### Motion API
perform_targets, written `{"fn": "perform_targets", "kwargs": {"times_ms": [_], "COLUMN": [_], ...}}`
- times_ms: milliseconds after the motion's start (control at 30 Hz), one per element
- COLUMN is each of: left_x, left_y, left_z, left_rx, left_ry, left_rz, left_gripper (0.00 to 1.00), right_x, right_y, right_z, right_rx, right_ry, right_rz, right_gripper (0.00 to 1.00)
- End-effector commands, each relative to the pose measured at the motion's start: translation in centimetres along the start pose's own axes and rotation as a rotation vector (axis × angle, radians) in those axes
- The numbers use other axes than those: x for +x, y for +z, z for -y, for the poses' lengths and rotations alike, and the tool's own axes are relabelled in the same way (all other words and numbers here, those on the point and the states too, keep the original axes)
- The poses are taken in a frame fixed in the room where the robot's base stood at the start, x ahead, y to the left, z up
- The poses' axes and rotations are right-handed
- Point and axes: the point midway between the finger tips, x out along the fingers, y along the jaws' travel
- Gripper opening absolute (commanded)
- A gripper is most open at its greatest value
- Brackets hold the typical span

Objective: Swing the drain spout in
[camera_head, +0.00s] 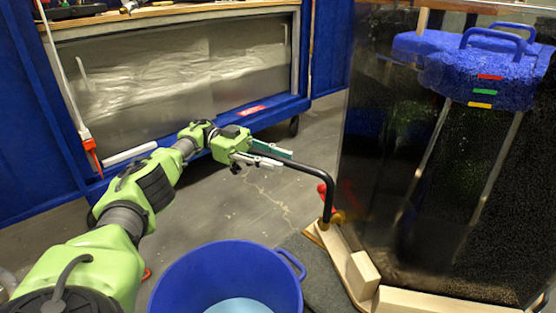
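The drain spout (311,168) is a thin black pipe at the lower left corner of the dark water tank (400,180). It rises from a brass-coloured fitting, bends, and reaches left over the floor. A red handle (322,190) sits beside its upright part. My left gripper (268,155) is at the outer end of the spout, with one teal finger and one grey finger showing around the pipe. Whether the fingers press on it cannot be told. The spout's tip is partly hidden by the gripper. My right gripper is not in view.
A blue bucket (185,281) with light blue inside stands on the floor at the front, left of the tank's wooden base (340,252). A blue bench frame (335,55) with a grey plastic-covered panel (180,65) stands behind. Grey floor is clear between them.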

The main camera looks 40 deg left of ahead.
Motion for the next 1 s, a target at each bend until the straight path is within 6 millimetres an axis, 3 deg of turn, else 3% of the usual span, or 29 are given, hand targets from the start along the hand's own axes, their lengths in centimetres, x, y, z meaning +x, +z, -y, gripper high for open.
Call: {"fn": "perform_targets", "kwargs": {"times_ms": [433,800,1000], "left_x": [0.0,0.0,0.0], "left_y": [-0.7,-7.3,-9.6], "left_z": [0.1,0.5,0.7], "left_rx": [0.003,0.005,0.002], "left_ry": [0.001,0.001,0.0], "left_rz": [-0.001,0.0,-0.001], "left_gripper": [0.3,0.3,0.3], "right_x": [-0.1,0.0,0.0], "right_y": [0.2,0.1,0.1], "right_z": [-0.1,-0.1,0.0], "right_rx": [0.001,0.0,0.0], "right_ry": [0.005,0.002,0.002], "right_rz": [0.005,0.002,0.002], "right_gripper": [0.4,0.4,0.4]}}
